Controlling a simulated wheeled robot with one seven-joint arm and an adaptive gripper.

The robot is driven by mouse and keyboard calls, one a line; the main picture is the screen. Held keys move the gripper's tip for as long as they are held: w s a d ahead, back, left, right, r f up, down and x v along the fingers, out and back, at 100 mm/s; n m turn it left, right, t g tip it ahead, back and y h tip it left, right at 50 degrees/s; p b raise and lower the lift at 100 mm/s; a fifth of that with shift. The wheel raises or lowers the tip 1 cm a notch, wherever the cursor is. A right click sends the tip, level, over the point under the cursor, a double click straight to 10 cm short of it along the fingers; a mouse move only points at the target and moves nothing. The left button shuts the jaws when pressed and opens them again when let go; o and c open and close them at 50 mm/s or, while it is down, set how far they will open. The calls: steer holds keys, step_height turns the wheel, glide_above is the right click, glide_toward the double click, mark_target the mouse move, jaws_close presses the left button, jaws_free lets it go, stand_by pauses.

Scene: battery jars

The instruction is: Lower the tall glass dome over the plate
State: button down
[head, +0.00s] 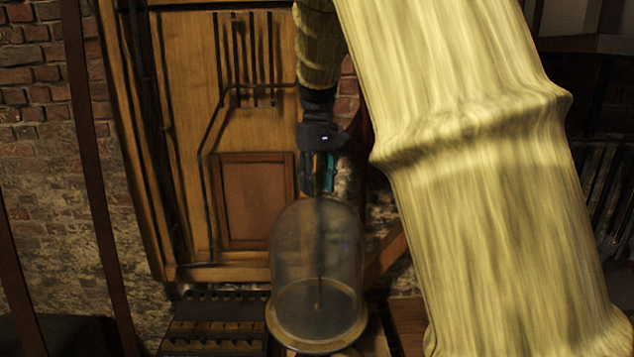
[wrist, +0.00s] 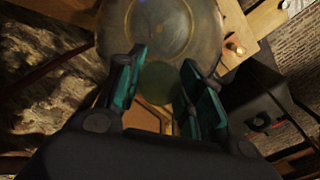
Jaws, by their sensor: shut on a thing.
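The tall glass dome (head: 318,245) hangs upright below my gripper (head: 319,188) in the head view. My gripper is shut on the round knob at the dome's top. In the wrist view the two teal-padded fingers (wrist: 162,85) stand on either side of this greenish knob (wrist: 157,84). A round, ringed, brownish disc (wrist: 205,32) shows beyond the fingers, apparently the plate seen through the glass. In the head view a pale round base shows through and around the dome's lower rim. I cannot tell whether the rim touches the plate or is just above it.
A dark slatted rack (head: 215,322) stands left of the dome. A wooden panelled cabinet (head: 255,200) with dark rods is behind, against a brick wall (head: 45,130). A dark box (wrist: 262,108) and a small pale knob (wrist: 235,48) show at the right in the wrist view.

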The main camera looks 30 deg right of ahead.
steer(key=shift+f, duration=0.4)
stand_by(1.0)
steer(key=c, duration=0.9)
jaws_free()
steer(key=shift+s, duration=0.1)
steer(key=shift+o, duration=0.2)
steer(key=shift+f, duration=0.3)
step_height(320, 180, up, 12)
steer(key=shift+r, duration=0.2)
